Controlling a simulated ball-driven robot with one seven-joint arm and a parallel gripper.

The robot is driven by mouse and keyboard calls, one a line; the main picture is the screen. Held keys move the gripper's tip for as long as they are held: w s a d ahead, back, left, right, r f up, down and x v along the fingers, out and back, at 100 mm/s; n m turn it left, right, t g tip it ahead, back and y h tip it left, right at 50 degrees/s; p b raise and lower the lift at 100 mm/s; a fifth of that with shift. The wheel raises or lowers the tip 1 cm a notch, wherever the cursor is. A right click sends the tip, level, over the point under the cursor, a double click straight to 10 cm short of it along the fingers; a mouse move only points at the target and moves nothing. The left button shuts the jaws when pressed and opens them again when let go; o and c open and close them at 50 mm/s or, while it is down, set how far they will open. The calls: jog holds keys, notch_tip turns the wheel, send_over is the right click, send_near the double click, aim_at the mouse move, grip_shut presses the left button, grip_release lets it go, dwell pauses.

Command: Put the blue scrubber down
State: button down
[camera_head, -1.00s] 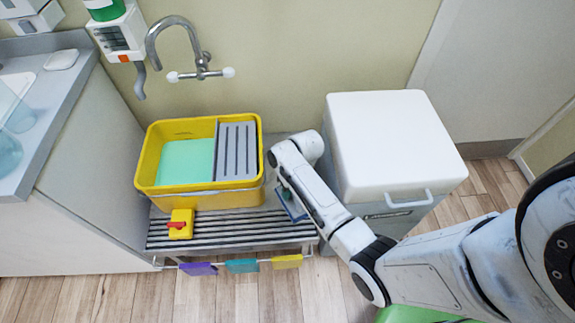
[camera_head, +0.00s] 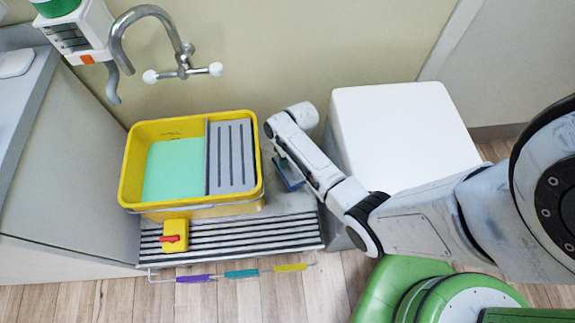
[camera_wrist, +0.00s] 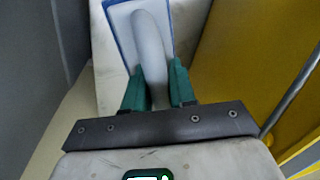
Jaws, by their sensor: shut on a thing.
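The blue scrubber (camera_wrist: 123,22) has a pale top, a blue rim and a grey handle. In the wrist view my gripper (camera_wrist: 152,85) is shut on its handle with green fingers. In the head view the scrubber (camera_head: 289,175) shows as a small blue piece beneath my arm, right of the yellow bucket.
The yellow bucket (camera_head: 130,165) with green water and a grey wringer stands just left of my gripper. A white-lidded bin (camera_head: 400,130) stands close on the right. A small yellow thing with a red part (camera_head: 175,236) is on the rack's front left.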

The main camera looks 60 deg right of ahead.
aim_at(288, 168)
jog(key=shift+f+b, duration=0.7)
jog(key=shift+f, duration=1.7)
jog(key=shift+f, duration=0.2)
jog(key=c, duration=0.9)
grip_release()
notch_tip(288, 168, up, 12)
jog(key=s+d+p, duration=0.1)
jog(key=d+p, duration=0.1)
jog(key=p, duration=0.1)
jog(key=s+a+r+n, duration=0.1)
jog(key=s+a+r, duration=0.3)
jog(key=s+a+r+n+h, duration=0.1)
jog(key=s+a+r+n, duration=0.1)
jog(key=s+a+r, duration=0.2)
jog(key=s+a+r+n+h, duration=0.1)
jog(key=s+a+r+n, duration=0.1)
jog(key=s+a+r, duration=0.2)
jog(key=shift+s+a+r, duration=0.1)
jog(key=shift+s+a, duration=0.75)
jog(key=shift+a, duration=0.05)
